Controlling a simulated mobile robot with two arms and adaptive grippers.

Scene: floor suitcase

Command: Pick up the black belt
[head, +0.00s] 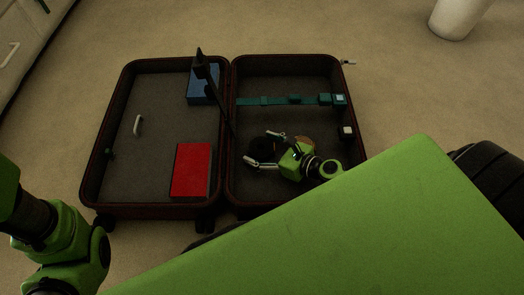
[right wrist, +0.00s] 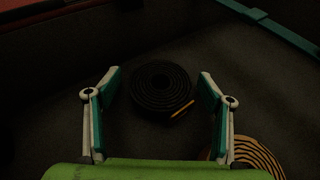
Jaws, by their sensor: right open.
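The black belt (right wrist: 160,88) is a rolled coil lying on the dark floor of the suitcase's right half. In the right wrist view it lies just ahead of my right gripper (right wrist: 155,92), roughly centred between the fingertips. In the head view the belt (head: 262,147) is partly hidden by my right gripper (head: 262,147), which is open and empty inside the right half. My left arm shows at the lower left of the head view, but its gripper is out of frame.
The open suitcase (head: 226,150) has raised rims. A brown coil (right wrist: 252,152) lies right of the black belt. A green strap (head: 275,100) crosses the right half. A red box (head: 190,170) and a blue box (head: 202,84) lie in the left half.

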